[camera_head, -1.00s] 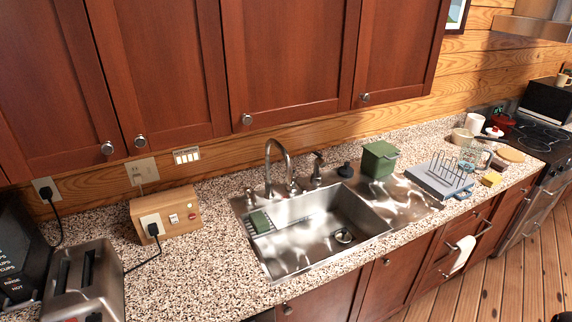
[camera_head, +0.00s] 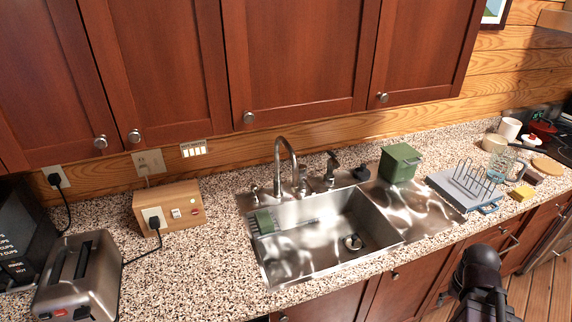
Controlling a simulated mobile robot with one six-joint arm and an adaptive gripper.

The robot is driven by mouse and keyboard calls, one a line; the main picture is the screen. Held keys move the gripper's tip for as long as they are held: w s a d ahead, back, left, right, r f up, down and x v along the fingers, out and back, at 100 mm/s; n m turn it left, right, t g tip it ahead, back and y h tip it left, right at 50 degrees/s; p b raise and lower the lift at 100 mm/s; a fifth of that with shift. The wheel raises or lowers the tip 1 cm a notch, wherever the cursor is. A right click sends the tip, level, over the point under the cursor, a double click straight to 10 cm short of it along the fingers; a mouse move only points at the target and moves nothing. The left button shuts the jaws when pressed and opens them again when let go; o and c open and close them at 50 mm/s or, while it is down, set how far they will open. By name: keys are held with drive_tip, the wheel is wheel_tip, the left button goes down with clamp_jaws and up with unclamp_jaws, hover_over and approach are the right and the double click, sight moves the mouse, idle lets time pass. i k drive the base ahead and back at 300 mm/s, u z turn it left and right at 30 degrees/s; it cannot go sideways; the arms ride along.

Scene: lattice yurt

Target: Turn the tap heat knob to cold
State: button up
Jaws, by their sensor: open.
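The tap (camera_head: 292,152) is a tall curved metal spout at the back edge of the steel sink. A small metal fitting (camera_head: 254,192) stands left of the spout's base, and another upright metal fitting (camera_head: 304,182) stands close to its right. I cannot tell which one is the heat knob or which way it is set. A dark part of my arm (camera_head: 480,268) shows at the lower right, in front of the cabinets and well away from the tap. No gripper fingers can be made out.
The sink basin (camera_head: 290,258) holds a green sponge (camera_head: 265,221) on a rack. A soap dispenser (camera_head: 331,170), green bin (camera_head: 400,162) and dish rack (camera_head: 460,190) stand to the right. A wooden socket box (camera_head: 180,208) and toaster (camera_head: 78,278) stand left. Cabinets (camera_head: 290,60) hang above.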

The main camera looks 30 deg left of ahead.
sight(303, 169)
drive_tip(key=u, duration=0.7)
drive_tip(key=i, duration=1)
drive_tip(key=u, duration=0.5)
